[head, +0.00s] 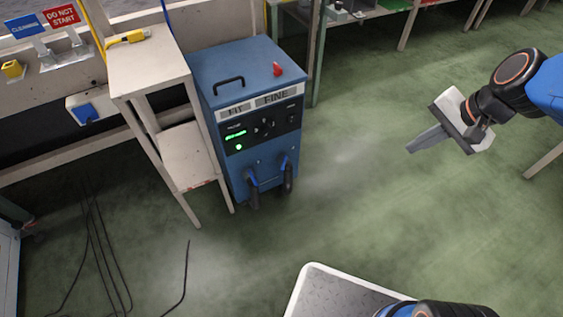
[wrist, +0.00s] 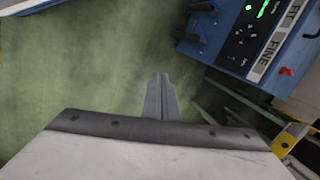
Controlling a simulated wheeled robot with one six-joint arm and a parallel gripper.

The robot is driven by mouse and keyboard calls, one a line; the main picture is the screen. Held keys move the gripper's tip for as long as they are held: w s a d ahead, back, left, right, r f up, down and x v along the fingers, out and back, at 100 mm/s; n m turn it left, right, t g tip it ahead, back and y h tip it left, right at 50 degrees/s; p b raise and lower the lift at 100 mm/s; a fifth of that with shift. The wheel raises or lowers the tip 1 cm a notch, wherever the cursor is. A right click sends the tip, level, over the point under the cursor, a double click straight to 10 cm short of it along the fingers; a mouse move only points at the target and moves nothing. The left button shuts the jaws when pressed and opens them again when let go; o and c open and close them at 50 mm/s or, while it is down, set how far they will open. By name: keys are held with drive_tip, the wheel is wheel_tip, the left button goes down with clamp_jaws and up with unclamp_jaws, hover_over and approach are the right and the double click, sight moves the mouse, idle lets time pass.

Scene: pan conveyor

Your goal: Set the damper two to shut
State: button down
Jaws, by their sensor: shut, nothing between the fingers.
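I cannot make out a damper marked two in either view. My gripper (head: 413,147) is at the upper right of the head view, above the green floor and to the right of the blue cabinet. Its grey fingers are together, with nothing between them. In the wrist view the closed fingers (wrist: 161,85) point over bare floor, and the cabinet (wrist: 240,40) is at the upper right, apart from them.
The blue cabinet (head: 248,78) has a black handle, a red knob (head: 277,69) and a lit green display. A pale stand (head: 150,62) with a yellow object (head: 130,38) is beside it. Black cables (head: 95,235) lie on the floor at left. The floor right of the cabinet is clear.

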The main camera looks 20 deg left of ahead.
drive_tip(key=w+a+f+m+g+y, duration=0.1)
drive_tip(key=w+a+f+m, duration=0.1)
drive_tip(key=w+a+f, duration=0.4)
drive_tip(key=w+a+f+m+g+y, duration=0.1)
drive_tip(key=a+f+m, duration=0.2)
drive_tip(key=a, duration=0.6)
drive_tip(key=m+g, duration=0.2)
drive_tip(key=m, duration=0.3)
approach(284, 165)
drive_tip(key=x, duration=0.6)
drive_tip(key=shift+s+f, duration=0.2)
drive_tip(key=shift+f, duration=0.1)
